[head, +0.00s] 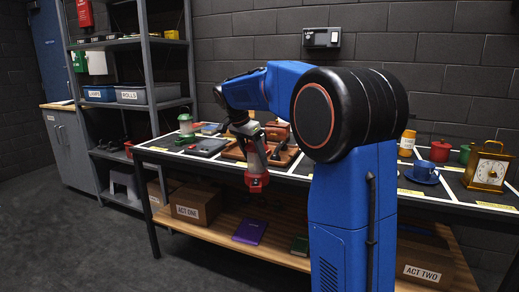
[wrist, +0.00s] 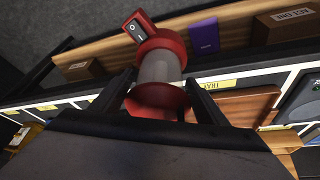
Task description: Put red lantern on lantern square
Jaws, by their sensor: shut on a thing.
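The red lantern (head: 257,181) has red ends and a pale, frosted middle. It is tilted in my gripper (head: 250,140), in front of the long table's front edge in the head view. In the wrist view, my gripper (wrist: 163,103) has its dark fingers on either side of the lantern (wrist: 160,66), shut on its near red end. A black switch shows on its far end. I cannot tell which marked square on the table is the lantern square; a green lantern (head: 186,127) stands in one at the table's left end.
The table (head: 455,199) has white-lined squares with yellow labels. Boxes and a purple book (head: 250,231) lie on the lower shelf. The floor in front is clear.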

